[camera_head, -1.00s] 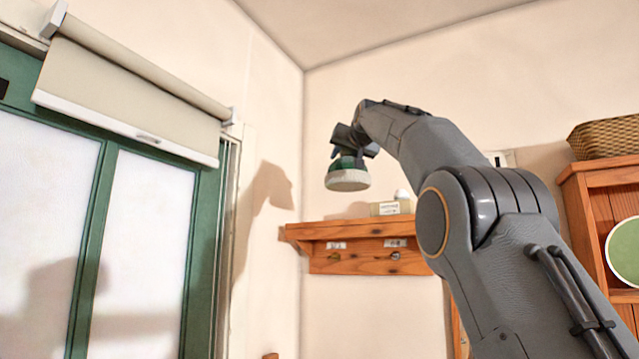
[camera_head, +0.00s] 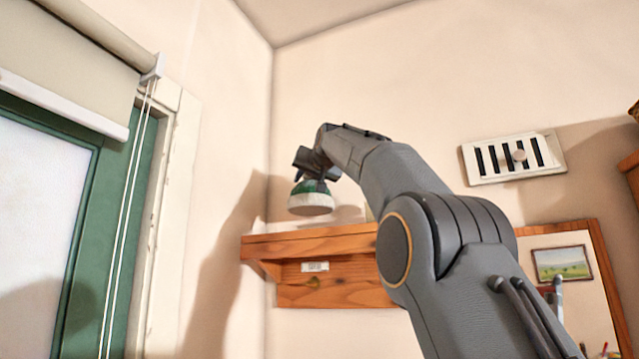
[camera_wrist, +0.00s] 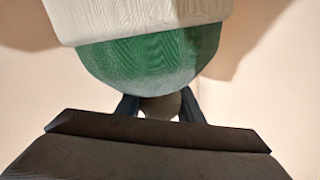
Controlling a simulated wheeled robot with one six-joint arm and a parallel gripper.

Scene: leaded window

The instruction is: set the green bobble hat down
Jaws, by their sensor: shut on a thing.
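The green bobble hat (camera_head: 312,199) hangs from my gripper (camera_head: 316,178), its white brim lowest and its green crown above. In the head view it is just above the left part of a wooden wall shelf (camera_head: 320,243), with a small gap showing below the brim. In the wrist view, the hat's green crown (camera_wrist: 150,62) and white brim fill the top. My gripper (camera_wrist: 160,108) is shut on the dark bobble at the crown's end. Whether the hat is over the shelf or in front of it, I cannot fully tell.
My arm hides the shelf's right part. A white wall vent (camera_head: 513,157) and a framed mirror (camera_head: 575,262) are to the right. The green window frame (camera_head: 118,190) and rolled blind (camera_head: 70,60) with cords are at left. The shelf's left end looks bare.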

